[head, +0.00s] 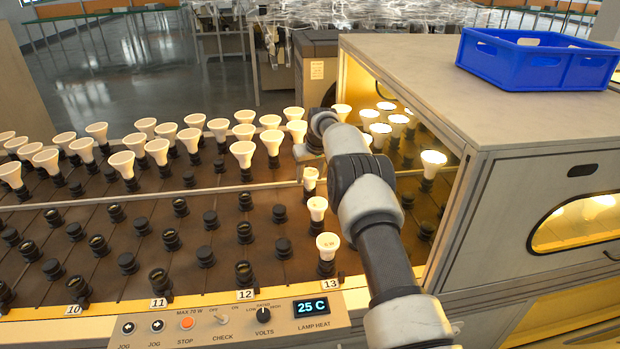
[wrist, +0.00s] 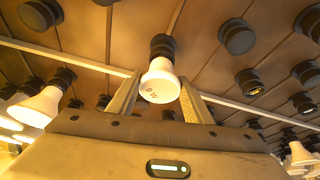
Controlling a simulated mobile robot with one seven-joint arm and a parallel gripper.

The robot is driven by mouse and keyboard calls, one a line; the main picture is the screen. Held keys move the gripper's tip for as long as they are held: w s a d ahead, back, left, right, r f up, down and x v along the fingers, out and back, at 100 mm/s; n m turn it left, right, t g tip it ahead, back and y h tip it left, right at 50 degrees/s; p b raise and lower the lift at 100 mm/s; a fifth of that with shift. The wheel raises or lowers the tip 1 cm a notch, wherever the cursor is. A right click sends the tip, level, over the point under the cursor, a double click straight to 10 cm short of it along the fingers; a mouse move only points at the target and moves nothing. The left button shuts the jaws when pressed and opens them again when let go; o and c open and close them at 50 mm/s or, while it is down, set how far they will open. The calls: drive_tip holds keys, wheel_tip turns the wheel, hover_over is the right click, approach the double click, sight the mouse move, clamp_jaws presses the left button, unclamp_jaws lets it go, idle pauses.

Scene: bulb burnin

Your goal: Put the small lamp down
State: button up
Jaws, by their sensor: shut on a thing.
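The small lamp (wrist: 160,82) is a white bulb marked 9 W, between the two fingers of my gripper (wrist: 159,98) in the wrist view. Its face is toward the wrist camera and its far end meets a black collar (wrist: 162,46). I cannot tell whether it is seated in that collar or just above it. In the head view my gripper (head: 309,154) is over the rack, at the back of the column marked 13. A small white lamp (head: 310,178) shows just below it; the fingers are mostly hidden by my wrist.
More lamps stand nearby: two in front in column 13 (head: 317,206), several wider ones to the left (head: 242,152), and lit ones inside the cabinet (head: 432,160) at right. Empty black sockets (head: 205,256) fill the front left. A blue crate (head: 538,60) sits on the cabinet.

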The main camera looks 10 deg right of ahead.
drive_tip(key=o, duration=1.2)
drive_tip(key=shift+f, duration=0.15)
drive_tip(key=shift+c, duration=0.2)
